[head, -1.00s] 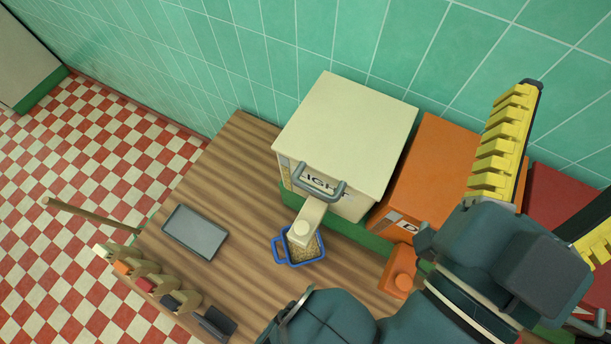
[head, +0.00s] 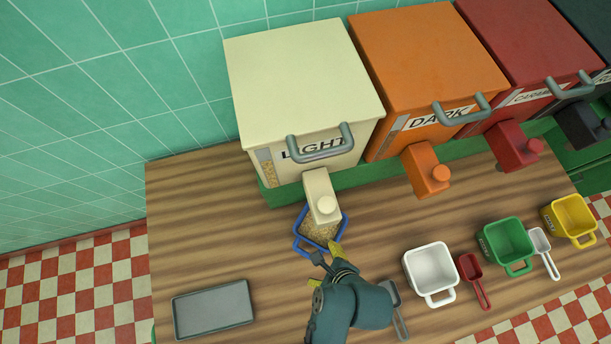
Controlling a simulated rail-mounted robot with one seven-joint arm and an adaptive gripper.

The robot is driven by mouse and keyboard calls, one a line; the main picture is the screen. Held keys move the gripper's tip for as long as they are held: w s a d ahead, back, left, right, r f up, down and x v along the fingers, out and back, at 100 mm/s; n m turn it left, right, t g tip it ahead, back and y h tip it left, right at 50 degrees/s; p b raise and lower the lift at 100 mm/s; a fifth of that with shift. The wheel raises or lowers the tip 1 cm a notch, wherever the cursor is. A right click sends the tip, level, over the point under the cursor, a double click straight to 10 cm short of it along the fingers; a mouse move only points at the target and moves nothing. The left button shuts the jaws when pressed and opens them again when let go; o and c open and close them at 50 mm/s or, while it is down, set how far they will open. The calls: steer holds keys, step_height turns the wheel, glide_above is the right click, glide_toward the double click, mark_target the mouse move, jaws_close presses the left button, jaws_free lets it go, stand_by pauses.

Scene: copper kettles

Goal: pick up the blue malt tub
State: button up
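The blue malt tub (head: 344,228) stands on the wooden counter under the spout of the cream LIGHT dispenser (head: 305,95). It holds tan grain, and the spout hides part of its top. Its handle is on the near side. My gripper (head: 329,257) is at the tub's near side, close to the handle, with yellow finger pads partly showing. My wrist and the small view of the fingers hide whether they touch the tub or close on its handle.
Orange DARK (head: 430,75), red (head: 525,60) and dark dispensers continue to the right. White (head: 432,270), green (head: 506,243) and yellow (head: 570,218) tubs stand right of my gripper, with scoops between. A grey tray (head: 213,309) lies at left; the counter behind it is clear.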

steer(key=b+x, duration=0.2)
steer(key=x, duration=1.3)
steer(key=shift+w+f+b, duration=0.1)
steer(key=shift+f+b, duration=0.05)
steer(key=shift+b, duration=0.2)
steer(key=c, duration=1.1)
steer(key=shift+c, duration=1.3)
steer(key=shift+r, duration=0.2)
